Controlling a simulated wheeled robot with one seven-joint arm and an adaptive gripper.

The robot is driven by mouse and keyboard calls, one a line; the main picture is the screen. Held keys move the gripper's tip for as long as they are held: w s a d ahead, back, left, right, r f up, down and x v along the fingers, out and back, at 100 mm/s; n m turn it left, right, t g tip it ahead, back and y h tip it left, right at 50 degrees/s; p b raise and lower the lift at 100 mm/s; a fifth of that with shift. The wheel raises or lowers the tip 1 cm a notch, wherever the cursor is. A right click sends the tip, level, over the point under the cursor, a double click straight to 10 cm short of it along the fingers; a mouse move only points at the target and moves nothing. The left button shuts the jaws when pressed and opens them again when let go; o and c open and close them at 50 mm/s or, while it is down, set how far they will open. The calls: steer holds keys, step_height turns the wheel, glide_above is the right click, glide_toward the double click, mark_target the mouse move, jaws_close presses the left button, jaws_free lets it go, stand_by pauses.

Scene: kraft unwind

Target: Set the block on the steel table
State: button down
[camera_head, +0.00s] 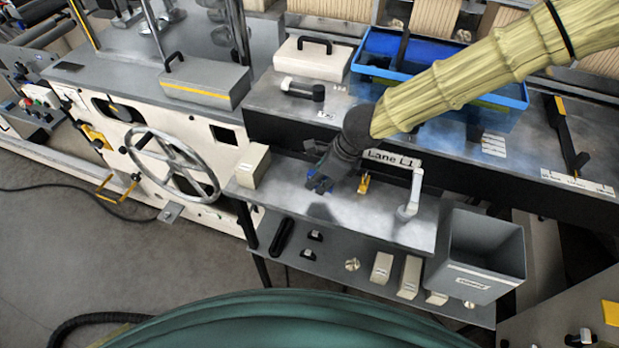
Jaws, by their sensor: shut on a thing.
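My gripper (320,178) hangs over the left-middle part of the steel table (385,222), pointing down and to the left. It is shut on a small dark blue thing, which I take to be the block (318,184). The fingers partly hide it, and its full shape is too small to tell. A dark shadow lies on the tabletop just below, and the block appears held above the surface.
A beige box (253,165) stands at the table's left end. A small yellow item (364,184) and a white upright piece (411,195) stand right of my gripper. A grey bin (478,255) is at the right. The table's front middle is clear.

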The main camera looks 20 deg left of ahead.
mark_target(304, 190)
steer(key=a, duration=0.1)
steer(key=w+a, duration=0.1)
steer(key=a, duration=0.1)
steer(key=shift+w+a+f+p, duration=0.1)
steer(key=shift+w+f+p, duration=0.1)
steer(key=shift+w+p, duration=0.15)
steer(key=shift+f+p, duration=0.55)
steer(key=shift+f, duration=1.2)
steer(key=shift+f, duration=0.1)
steer(key=c, duration=1.4)
jaws_free()
steer(key=shift+o, duration=0.2)
steer(key=b+v, duration=0.2)
steer(key=v, duration=1)
steer(key=shift+s, duration=0.1)
